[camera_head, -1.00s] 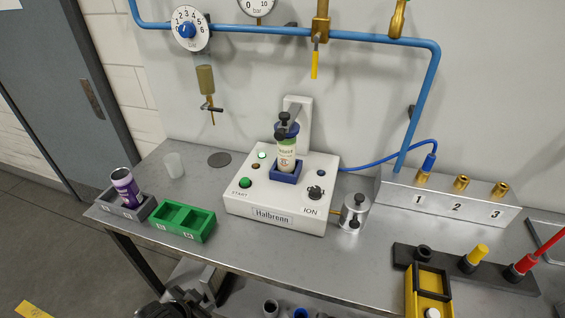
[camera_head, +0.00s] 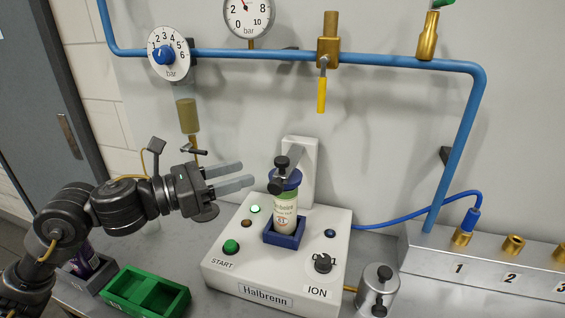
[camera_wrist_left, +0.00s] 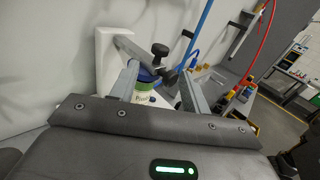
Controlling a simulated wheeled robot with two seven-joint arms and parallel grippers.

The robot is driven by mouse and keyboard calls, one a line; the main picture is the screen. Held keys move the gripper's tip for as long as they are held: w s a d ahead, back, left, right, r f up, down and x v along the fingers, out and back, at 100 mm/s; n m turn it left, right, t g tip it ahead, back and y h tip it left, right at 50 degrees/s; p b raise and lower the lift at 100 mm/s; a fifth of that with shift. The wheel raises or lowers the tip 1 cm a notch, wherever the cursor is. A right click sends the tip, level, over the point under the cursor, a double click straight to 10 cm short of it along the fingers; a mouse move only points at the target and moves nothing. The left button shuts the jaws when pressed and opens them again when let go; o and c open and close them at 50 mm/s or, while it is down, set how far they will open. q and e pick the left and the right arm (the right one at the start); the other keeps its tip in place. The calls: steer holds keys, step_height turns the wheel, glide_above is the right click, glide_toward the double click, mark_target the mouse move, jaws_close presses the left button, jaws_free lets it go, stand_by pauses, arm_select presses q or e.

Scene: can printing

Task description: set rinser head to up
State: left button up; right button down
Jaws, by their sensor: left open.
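The rinser is a white box labelled Halbronn (camera_head: 268,297) with a rear post. The can stands upright in a blue holder (camera_head: 284,237). The head's black knob also shows in the left wrist view (camera_wrist_left: 160,50). My left gripper (camera_head: 242,175) is open and empty, just left of the rinser head and pointing at it. In the left wrist view the head lies between the two fingers. My right gripper is not in view.
A blue pipe (camera_head: 250,55) with gauges and a yellow-handled valve (camera_head: 322,95) runs along the wall. A green tray (camera_head: 146,292) stands at the lower left. A metal cylinder (camera_head: 377,288) stands right of the rinser. A numbered manifold (camera_head: 490,275) is farther right.

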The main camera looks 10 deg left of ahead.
mark_target(282, 158)
arm_select(q)
steer(key=shift+m, duration=0.4)
steer(key=p+x, duration=0.2)
steer(key=x, duration=0.2)
steer(key=p+x, duration=0.1)
steer(key=x, duration=0.4)
steer(key=shift+r+p, duration=0.25)
steer(key=shift+p, duration=0.1)
steer(key=shift+w+d+f, duration=0.1)
steer(key=shift+w+d, duration=0.25)
steer(key=shift+d, duration=0.25)
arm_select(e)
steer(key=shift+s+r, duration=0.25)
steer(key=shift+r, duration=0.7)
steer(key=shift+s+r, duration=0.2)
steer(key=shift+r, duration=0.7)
arm_select(q)
jaws_close()
